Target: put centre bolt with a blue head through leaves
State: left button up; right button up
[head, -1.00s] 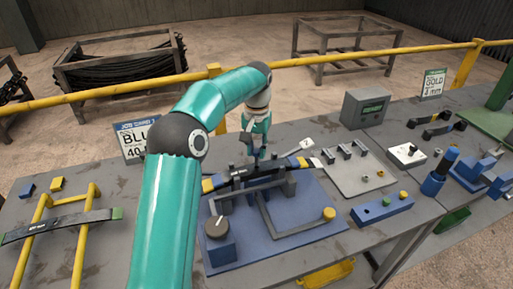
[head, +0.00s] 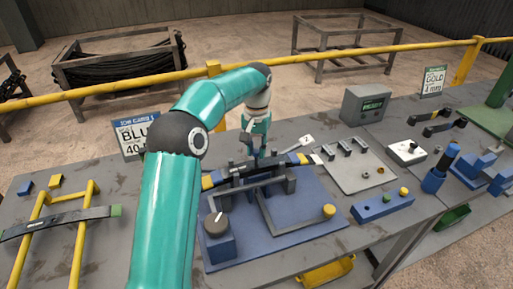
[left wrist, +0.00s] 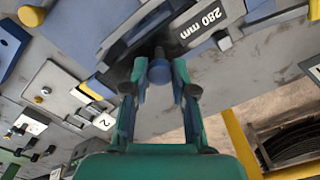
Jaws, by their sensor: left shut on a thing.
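My left gripper (head: 257,152) reaches down from above over the leaves (head: 296,160) on the blue fixture (head: 305,236). In the left wrist view the left gripper (left wrist: 158,85) is shut on the centre bolt, whose blue head (left wrist: 160,71) shows between the fingertips. The dark leaves (left wrist: 190,28), marked 280 mm, lie directly beyond the bolt head in that view. My right gripper is not in view.
A blue block with coloured pegs (head: 382,208) and a grey tray (head: 355,178) stand right of the fixture. A dial box (head: 217,238) is at its front left. A yellow stand (head: 80,240) carries another leaf at the left. A grey display box (head: 366,106) stands behind.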

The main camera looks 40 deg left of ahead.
pick_arm(q)
jog(key=shift+f, duration=0.3)
jog(key=o, duration=1.5)
notch_tip(320, 180, up, 3)
jog(key=shift+f+p, duration=0.1)
jog(key=shift+p, duration=1.15)
jog(key=shift+r+p, duration=0.4)
jog(key=shift+r, duration=1.7)
